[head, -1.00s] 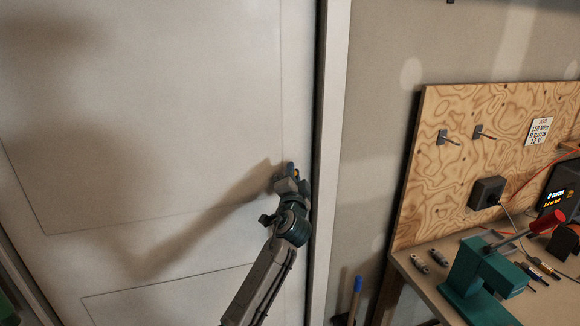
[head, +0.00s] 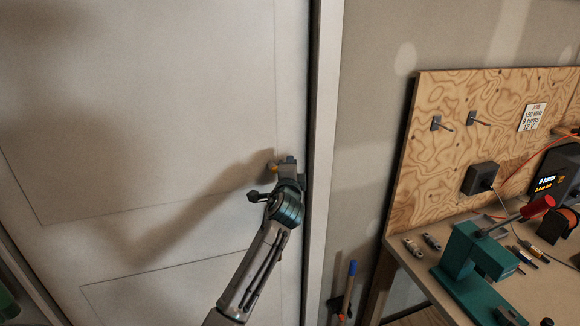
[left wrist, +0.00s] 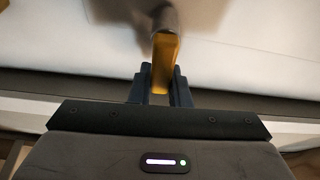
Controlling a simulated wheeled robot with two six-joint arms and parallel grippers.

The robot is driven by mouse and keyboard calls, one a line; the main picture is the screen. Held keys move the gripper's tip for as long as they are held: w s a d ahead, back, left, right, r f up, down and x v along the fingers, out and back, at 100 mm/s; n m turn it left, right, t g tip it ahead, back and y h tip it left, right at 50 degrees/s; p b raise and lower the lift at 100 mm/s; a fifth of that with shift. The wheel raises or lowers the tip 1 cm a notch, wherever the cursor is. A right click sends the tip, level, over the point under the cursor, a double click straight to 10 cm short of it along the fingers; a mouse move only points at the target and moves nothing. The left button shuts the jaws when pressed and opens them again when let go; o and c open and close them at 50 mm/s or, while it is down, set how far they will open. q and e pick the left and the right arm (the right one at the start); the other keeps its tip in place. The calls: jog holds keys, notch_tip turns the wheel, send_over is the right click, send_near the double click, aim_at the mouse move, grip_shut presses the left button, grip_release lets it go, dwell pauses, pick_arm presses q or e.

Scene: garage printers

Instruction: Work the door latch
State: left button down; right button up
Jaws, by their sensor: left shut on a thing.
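The pale panelled door (head: 150,110) fills the left of the head view and looks shut against its frame. The latch shows near the door's right edge as a small yellow piece (head: 273,168), mostly hidden by my left gripper (head: 287,163). In the left wrist view the latch lever (left wrist: 165,62) is a golden bar running from a grey stem at the door down between the fingers. My left gripper (left wrist: 160,90) is shut on this lever. My right gripper is in neither view.
The door frame (head: 325,150) stands just right of the gripper. Farther right are a workbench (head: 415,262) with a teal press (head: 475,265), a plywood board (head: 440,170) with hooks, and a blue-topped handle (head: 350,285) beside the bench.

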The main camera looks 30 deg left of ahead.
pick_arm(q)
jog(key=c, duration=1.4)
grip_release()
jog(key=shift+o, duration=0.2)
jog(key=b+v, duration=0.4)
jog(key=v, duration=0.6)
jog(key=shift+s+b, duration=0.3)
jog(key=shift+s, duration=0.1)
jog(key=shift+d+f, duration=0.15)
